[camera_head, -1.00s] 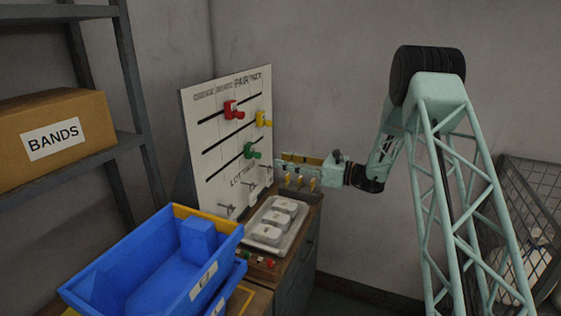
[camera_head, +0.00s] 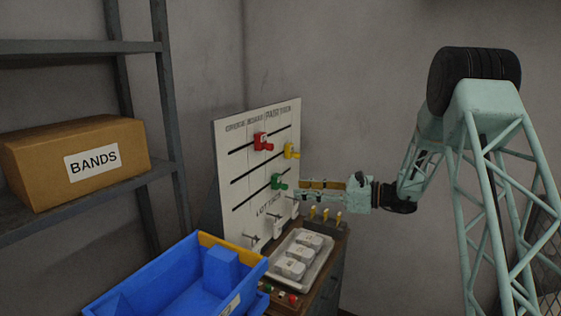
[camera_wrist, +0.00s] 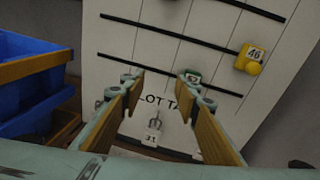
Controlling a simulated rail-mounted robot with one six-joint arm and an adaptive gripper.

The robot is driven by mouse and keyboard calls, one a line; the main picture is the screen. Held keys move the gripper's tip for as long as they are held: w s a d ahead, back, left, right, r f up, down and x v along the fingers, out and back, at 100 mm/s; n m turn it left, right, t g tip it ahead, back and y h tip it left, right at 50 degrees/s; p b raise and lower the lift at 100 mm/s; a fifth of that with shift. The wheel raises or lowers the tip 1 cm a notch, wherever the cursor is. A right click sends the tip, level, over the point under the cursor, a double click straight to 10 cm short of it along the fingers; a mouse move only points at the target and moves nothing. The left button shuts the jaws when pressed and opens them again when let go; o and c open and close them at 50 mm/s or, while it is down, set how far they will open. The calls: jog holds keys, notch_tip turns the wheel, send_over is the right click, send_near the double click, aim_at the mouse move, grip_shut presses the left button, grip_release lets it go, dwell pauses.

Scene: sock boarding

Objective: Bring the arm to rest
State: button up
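My gripper (camera_head: 304,188) is in front of the right part of the white board (camera_head: 235,150), with my arm reaching in from the right. In the wrist view my gripper (camera_wrist: 162,82) has its two wood-coloured fingers spread wide, with nothing between them. The green slider (camera_head: 278,182) shows just past the fingers and is partly covered by one fingertip in the wrist view (camera_wrist: 193,76). A red slider (camera_head: 263,141) and a yellow slider (camera_head: 291,151), marked 46 in the wrist view (camera_wrist: 250,58), sit on the board's black rails.
A tray (camera_head: 313,272) with several white blocks lies below the board on a cabinet. Tags hang on hooks, one marked 31 (camera_wrist: 152,138). Blue bins (camera_head: 170,287) stand at the front left. A BANDS box (camera_head: 50,150) is on the shelf. Open air lies above my arm.

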jog(key=s+a+r+n+g+h, duration=0.2)
jog(key=s+r+n, duration=0.2)
jog(key=s, duration=0.7)
jog(key=s+a+r+n+g+h, duration=0.2)
jog(key=s+r+n, duration=0.15)
jog(key=s, duration=0.75)
jog(key=s+a+r+n+g+h, duration=0.1)
jog(key=s+r+n+g+h, duration=0.3)
jog(key=s, duration=0.7)
jog(key=s+d+n+t+h, duration=0.2)
jog(key=s+d, duration=0.3)
jog(key=s, duration=0.6)
jog(key=s+d+r+n+t+h, duration=0.1)
jog(key=s+d+n+t+h, duration=0.1)
jog(key=s+d, duration=0.4)
jog(key=s+d+n+t+h, duration=0.1)
jog(key=s+d+n+h, duration=0.2)
jog(key=s, duration=1.2)
jog(key=d+n, duration=0.2)
jog(key=d, duration=0.1)
jog(key=shift+s+d+r+n+t+h, duration=0.2)
jog(key=shift+s+r+n+t+h, duration=0.1)
jog(key=shift+s+n+t, duration=0.1)
